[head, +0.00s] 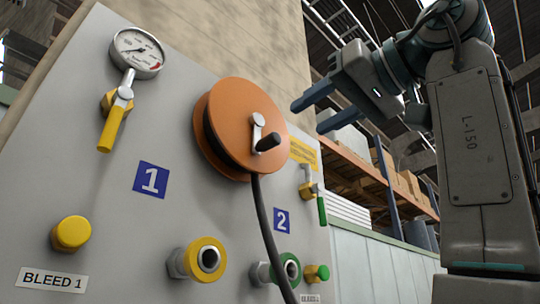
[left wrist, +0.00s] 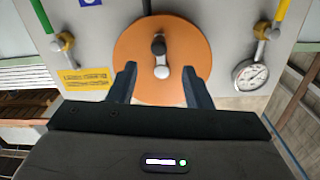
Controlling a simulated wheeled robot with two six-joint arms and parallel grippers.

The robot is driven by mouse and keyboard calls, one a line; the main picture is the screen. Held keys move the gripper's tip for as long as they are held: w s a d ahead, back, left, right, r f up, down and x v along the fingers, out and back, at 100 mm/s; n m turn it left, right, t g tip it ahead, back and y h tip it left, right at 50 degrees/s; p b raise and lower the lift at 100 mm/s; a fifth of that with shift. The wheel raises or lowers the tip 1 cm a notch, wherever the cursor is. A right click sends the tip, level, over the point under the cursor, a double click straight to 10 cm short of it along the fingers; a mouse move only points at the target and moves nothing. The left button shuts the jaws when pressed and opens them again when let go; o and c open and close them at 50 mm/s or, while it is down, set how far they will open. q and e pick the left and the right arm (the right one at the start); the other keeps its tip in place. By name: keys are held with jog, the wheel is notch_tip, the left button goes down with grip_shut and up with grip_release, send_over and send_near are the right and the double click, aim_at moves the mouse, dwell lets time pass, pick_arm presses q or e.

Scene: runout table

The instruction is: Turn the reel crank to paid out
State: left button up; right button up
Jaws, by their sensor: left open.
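The orange reel (head: 235,110) is mounted on the grey panel, with a black hose (head: 265,220) hanging from it. Its crank (head: 258,130) is a short light arm with a dark knob (head: 270,142), pointing down from the hub. My left gripper (head: 306,116) is open and empty, in front of the reel and to its right in the head view. In the left wrist view the reel (left wrist: 140,35) lies beyond the open fingers (left wrist: 160,68), and the crank knob (left wrist: 158,45) shows between them, apart from both. My right gripper is not in view.
The panel (head: 110,225) also carries a pressure gauge (head: 137,50), a yellow-handled valve (head: 112,125), a green-handled valve (head: 321,208), a yellow bleed knob (head: 72,232) and two hose ports (head: 207,260). Shelving with boxes (head: 350,165) stands behind to the right.

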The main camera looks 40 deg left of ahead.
aim_at(278, 138)
pick_arm(q)
jog(key=a+p, duration=0.2)
jog(key=p, duration=0.1)
jog(key=a+p, duration=0.2)
jog(key=p, duration=0.1)
jog(key=w+a+p, duration=0.1)
jog(key=a+p, duration=0.2)
jog(key=shift+a+r+p, duration=0.1)
jog(key=shift+r+p, duration=0.15)
jog(key=shift+p, duration=0.05)
jog(key=a, duration=0.2)
jog(key=shift+w+a+f+p, duration=0.1)
jog(key=shift+a+f+p, duration=0.1)
jog(key=shift+a+p, duration=0.15)
jog(key=shift+a, duration=0.3)
jog(key=shift+f, duration=0.1)
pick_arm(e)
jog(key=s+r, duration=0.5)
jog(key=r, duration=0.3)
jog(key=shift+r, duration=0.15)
pick_arm(q)
jog(key=shift+d, duration=0.15)
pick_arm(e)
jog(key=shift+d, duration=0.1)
pick_arm(q)
jog(key=shift+c, duration=1.2)
grip_shut()
